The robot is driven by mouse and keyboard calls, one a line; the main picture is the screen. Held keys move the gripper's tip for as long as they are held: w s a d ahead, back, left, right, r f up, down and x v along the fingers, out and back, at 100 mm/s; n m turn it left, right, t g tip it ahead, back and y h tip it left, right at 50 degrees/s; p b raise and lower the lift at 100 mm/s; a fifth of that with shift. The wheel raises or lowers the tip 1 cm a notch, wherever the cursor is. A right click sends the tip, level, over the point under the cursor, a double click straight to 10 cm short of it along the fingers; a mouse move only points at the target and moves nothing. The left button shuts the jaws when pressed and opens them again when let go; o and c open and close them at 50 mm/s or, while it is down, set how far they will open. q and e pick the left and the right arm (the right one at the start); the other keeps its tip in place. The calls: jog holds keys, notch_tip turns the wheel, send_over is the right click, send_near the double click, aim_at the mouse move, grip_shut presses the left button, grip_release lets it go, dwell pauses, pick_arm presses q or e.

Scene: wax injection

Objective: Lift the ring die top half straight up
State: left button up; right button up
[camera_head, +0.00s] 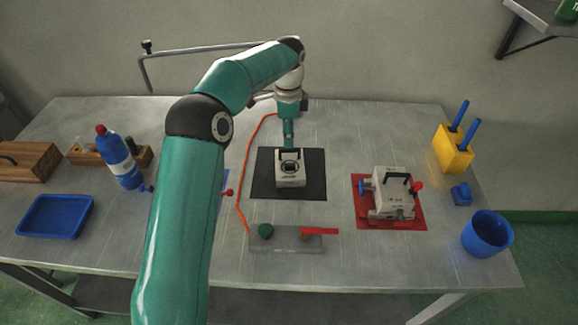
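A pale block with a black bridge-shaped handle and a dark round mark (290,171) sits on a black mat (262,187); it appears to be the ring die top half. A bottom half cannot be made out under it. My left arm arches over from the lower left, and its end comes down at the back of this block. The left gripper (290,146) is close to the handle; its fingers are too small and dark to tell apart, so a grip cannot be confirmed. My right gripper is not in view.
A second pale die with a handle (393,196) sits on a red mat (360,219). An orange cable (241,190) runs left of the black mat. A grey block (285,240), blue cup (487,233), yellow holder (452,148), bottle (120,159) and blue tray (55,216) stand around.

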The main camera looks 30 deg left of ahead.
aim_at(289, 149)
pick_arm(q)
jog(key=shift+d+f+p, duration=0.15)
jog(key=shift+f+p, duration=0.45)
jog(key=shift+f, duration=2.9)
grip_shut()
jog(key=shift+r, duration=0.1)
